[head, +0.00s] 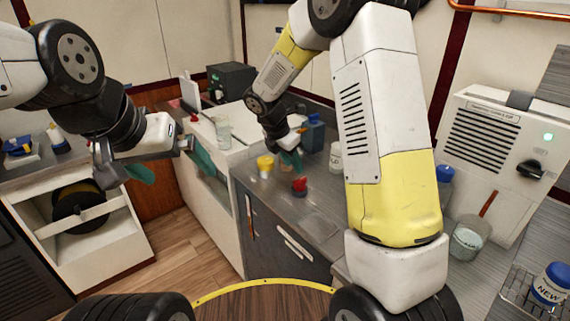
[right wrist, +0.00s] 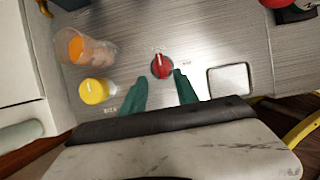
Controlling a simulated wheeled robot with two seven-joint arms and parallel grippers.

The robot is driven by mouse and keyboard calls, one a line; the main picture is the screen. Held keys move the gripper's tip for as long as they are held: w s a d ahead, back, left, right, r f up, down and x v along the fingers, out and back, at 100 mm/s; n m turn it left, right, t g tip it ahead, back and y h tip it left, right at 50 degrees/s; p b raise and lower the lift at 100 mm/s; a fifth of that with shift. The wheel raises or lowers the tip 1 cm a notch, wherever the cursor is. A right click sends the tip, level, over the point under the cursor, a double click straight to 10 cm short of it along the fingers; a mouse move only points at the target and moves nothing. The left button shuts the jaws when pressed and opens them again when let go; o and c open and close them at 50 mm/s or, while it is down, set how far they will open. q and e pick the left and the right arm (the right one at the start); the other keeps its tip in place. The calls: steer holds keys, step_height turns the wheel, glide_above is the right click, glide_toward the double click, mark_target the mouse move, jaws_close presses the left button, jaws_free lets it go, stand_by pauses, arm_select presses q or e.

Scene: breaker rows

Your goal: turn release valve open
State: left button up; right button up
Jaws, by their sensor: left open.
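A red release valve knob (head: 299,185) stands on the grey counter top. It also shows in the right wrist view (right wrist: 162,66) as a red dial with a pale pointer line, near printed labels. My right gripper (head: 291,160) is above the knob in the head view. In the right wrist view its two green fingers (right wrist: 161,84) are apart and empty, with the knob just beyond and between their tips. I cannot tell how much height separates them. My left gripper (head: 172,168) is open and empty at the left, away from the knob.
A yellow-topped container (head: 265,167) and a clear cup with orange contents (right wrist: 84,48) are close to the knob. A blue container (head: 313,133) and a white bottle (head: 336,157) stand behind. A square recessed plate (right wrist: 230,79) lies to the knob's right.

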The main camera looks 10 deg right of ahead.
mark_target(300, 179)
steer(key=x, duration=0.7)
steer(key=shift+d+f, duration=0.1)
steer(key=shift+f, duration=0.1)
jaws_close()
